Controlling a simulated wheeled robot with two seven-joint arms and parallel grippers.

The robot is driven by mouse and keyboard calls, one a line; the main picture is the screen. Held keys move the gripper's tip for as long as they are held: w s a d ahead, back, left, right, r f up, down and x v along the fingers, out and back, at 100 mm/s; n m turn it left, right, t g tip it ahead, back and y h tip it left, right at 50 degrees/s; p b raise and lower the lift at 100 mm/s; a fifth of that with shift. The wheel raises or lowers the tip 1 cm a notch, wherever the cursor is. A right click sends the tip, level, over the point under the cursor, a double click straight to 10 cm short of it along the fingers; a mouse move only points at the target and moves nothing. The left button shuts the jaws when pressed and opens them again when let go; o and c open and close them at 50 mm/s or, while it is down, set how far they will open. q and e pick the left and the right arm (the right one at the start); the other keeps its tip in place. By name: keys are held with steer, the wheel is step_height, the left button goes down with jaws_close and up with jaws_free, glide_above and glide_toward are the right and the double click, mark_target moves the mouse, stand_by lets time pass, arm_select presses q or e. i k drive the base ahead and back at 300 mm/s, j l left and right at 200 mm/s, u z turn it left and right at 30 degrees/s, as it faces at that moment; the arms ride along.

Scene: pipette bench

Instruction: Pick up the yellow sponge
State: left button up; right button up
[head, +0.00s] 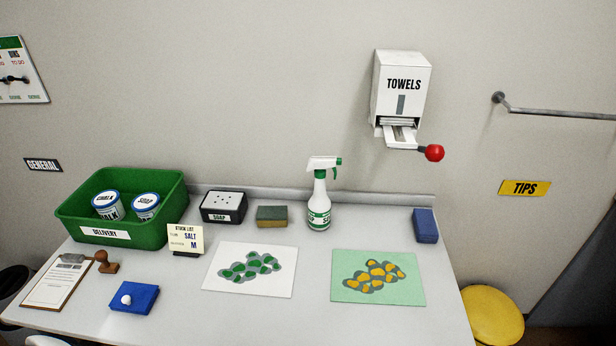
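The sponge (272,217) lies toward the back of the white bench, between the black soap box and the spray bottle. It is a small block with a dull green upper layer and a yellowish-tan front. Nothing covers it in the head view. Neither of my grippers is in view.
A soap box (224,207) stands left of the sponge and a spray bottle (319,205) right of it. In front lie a white sheet with green blobs (222,280) and a green sheet with yellow blobs (345,290). A green crate (70,222) stands left, a blue block (426,226) right.

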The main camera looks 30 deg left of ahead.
mark_target(267, 217)
steer(key=u, duration=1.1)
